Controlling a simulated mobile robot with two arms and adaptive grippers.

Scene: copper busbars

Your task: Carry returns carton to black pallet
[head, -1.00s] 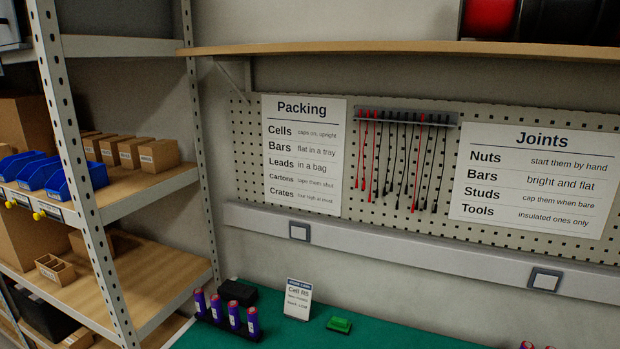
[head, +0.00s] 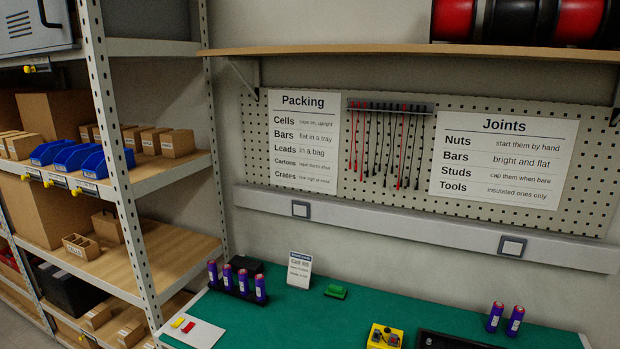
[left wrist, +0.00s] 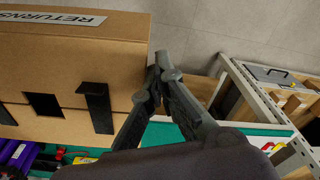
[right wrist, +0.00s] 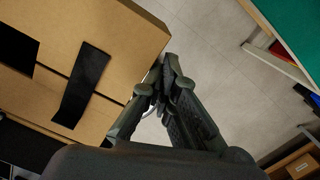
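The returns carton (left wrist: 75,65) is a brown box with a "RETURNS" label, filling the left of the left wrist view. It also fills the left of the right wrist view (right wrist: 85,30). Black strips and dark openings show on it. My left gripper (left wrist: 159,70) has its fingertips close together at the carton's edge. My right gripper (right wrist: 164,72) is likewise closed at a carton edge. Both look shut on the carton, though the pinched part is mostly hidden. The head view shows neither gripper nor carton. The black pallet is not identifiable in any view.
A green bench (head: 300,315) holds purple cells (head: 240,280), a yellow box (head: 384,337) and a black tray (head: 450,341). A metal rack (head: 125,190) with cartons and blue bins stands left. Bare grey floor (right wrist: 235,75) shows beyond the carton in the right wrist view.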

